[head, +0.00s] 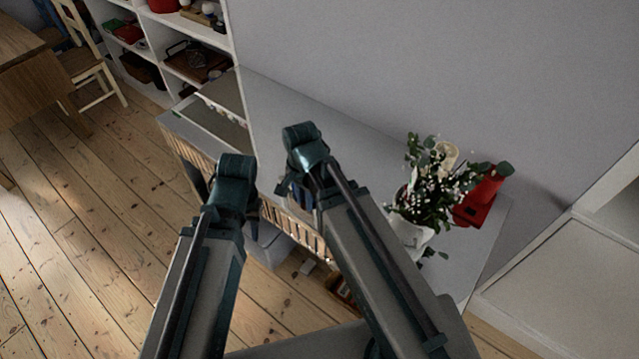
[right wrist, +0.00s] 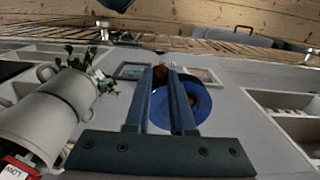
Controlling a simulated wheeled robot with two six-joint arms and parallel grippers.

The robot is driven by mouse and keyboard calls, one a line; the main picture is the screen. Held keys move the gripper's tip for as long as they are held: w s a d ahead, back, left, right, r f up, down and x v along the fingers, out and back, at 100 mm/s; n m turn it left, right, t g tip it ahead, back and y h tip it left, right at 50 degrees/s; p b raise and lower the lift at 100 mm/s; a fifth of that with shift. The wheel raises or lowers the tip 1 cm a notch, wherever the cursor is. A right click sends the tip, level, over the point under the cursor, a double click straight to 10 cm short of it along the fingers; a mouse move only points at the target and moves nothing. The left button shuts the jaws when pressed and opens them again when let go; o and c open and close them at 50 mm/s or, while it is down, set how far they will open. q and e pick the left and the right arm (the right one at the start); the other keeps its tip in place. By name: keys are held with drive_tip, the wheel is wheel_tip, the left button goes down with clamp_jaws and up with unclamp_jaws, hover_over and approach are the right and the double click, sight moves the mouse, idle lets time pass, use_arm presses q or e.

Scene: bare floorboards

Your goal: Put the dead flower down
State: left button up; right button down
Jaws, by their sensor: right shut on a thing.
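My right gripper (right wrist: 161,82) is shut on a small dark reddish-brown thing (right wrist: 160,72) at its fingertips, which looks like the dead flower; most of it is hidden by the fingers. Just behind the fingers, on the grey top, is a round blue dish (right wrist: 188,104) with something brown in it. In the head view my right gripper (head: 298,185) points down over the cabinet, largely hidden by its own wrist. My left gripper (head: 240,205) hangs at the cabinet's front side; its fingers are hidden.
A white jug (head: 408,236) holding leafy white flowers stands at the right of the grey cabinet top (head: 330,128), near a red container (head: 480,198). The jug is close to my right gripper in the wrist view (right wrist: 52,105). A shelf unit (head: 165,35) stands at the back left.

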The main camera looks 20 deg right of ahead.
drive_tip(key=w+d, duration=0.4)
drive_tip(key=w, duration=0.1)
drive_tip(key=w+d+f, duration=0.1)
drive_tip(key=w+d, duration=0.1)
drive_tip(key=shift+w+b, duration=0.2)
drive_tip(key=shift+b, duration=0.2)
drive_tip(key=f+b, duration=0.2)
drive_tip(key=shift+w+d+f+b, duration=0.2)
drive_tip(key=shift+w+f+b, duration=0.1)
drive_tip(key=shift+f+b, duration=0.45)
drive_tip(key=shift+b, duration=0.05)
drive_tip(key=shift+f, duration=0.15)
drive_tip(key=c, duration=1)
unclamp_jaws()
drive_tip(key=shift+c, duration=0.2)
